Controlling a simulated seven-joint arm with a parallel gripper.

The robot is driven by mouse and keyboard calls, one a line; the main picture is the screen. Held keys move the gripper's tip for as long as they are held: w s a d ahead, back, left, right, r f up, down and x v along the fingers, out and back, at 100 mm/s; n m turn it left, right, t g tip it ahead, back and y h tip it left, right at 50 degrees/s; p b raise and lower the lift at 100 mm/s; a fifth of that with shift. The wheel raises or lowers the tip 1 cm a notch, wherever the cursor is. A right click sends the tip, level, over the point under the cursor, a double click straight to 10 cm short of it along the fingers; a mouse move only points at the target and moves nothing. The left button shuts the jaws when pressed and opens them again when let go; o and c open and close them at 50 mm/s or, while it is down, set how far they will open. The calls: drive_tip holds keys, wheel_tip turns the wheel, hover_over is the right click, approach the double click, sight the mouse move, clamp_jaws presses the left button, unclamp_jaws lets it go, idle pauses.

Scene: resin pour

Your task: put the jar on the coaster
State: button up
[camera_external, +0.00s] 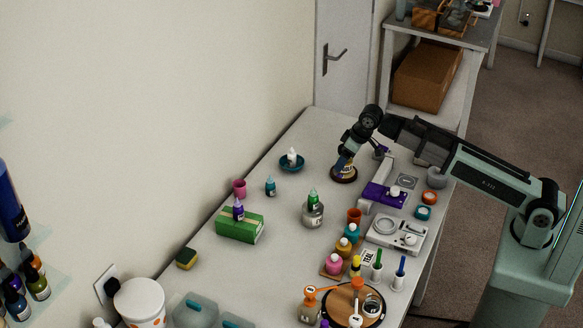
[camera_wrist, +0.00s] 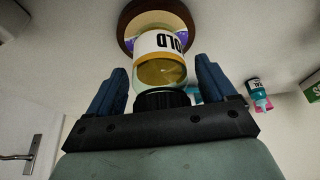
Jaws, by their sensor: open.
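The jar (camera_wrist: 158,70) has a pale label with the letters "OLD" visible, clear glass with a golden content, and a black lid. In the wrist view it appears to stand upright on the round, brown-rimmed coaster (camera_wrist: 128,22), whose cream and purple face shows around the jar's base. My gripper (camera_wrist: 161,66) is open, one blue finger on each side of the jar, with visible gaps. In the external view my gripper (camera_external: 347,152) is low over the coaster (camera_external: 343,180), and it hides much of the jar there.
A teal dish (camera_external: 291,168) with a white bottle stands to the left. A teal bottle (camera_external: 270,187), pink cup (camera_external: 239,188) and green box (camera_external: 240,229) are nearer the wall. A purple-based device (camera_external: 384,196) is at the right. The table's far end is clear.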

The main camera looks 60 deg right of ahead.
drive_tip(key=v, duration=1.2)
drive_tip(key=shift+r, duration=0.15)
